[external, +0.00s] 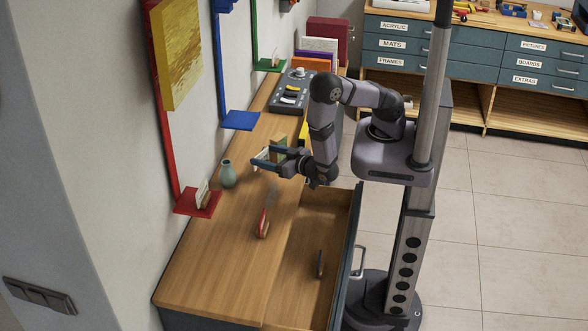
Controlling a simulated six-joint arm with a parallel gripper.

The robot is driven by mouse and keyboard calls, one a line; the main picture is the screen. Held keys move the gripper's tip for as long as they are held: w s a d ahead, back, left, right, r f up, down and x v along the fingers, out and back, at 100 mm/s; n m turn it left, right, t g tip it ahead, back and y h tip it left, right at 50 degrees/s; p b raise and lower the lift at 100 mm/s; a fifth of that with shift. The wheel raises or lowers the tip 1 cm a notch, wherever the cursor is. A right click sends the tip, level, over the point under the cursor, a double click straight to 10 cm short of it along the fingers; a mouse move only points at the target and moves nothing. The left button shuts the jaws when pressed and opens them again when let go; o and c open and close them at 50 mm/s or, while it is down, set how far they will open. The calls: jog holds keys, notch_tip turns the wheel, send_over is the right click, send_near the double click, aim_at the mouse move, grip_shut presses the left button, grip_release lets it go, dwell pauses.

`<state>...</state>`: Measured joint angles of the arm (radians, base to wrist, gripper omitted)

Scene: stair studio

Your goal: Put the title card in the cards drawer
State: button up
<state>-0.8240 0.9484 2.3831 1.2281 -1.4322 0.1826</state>
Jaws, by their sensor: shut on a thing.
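My gripper (268,156) is above the wooden bench top, right of the green vase, with its fingers pointing left. It is shut on a small pale card (261,154), which I take to be the title card; the fingers partly hide it. An open drawer (300,285) sticks out at the front right of the bench, below and in front of my gripper. One small dark item (320,263) lies in it. The drawer's label is not visible, so I cannot tell if it is the cards drawer.
A green vase (228,174) and a red-handled tool (263,223) are on the bench. A red shelf (187,207) holds another small card (202,192). A grey control panel (291,92) and an olive block (279,149) are farther back. The bench's front left is clear.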

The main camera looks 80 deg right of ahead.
jog(key=shift+f, duration=1.7)
jog(key=shift+f, duration=0.1)
jog(key=shift+f, duration=0.15)
jog(key=o, duration=0.7)
jog(key=shift+o, duration=0.2)
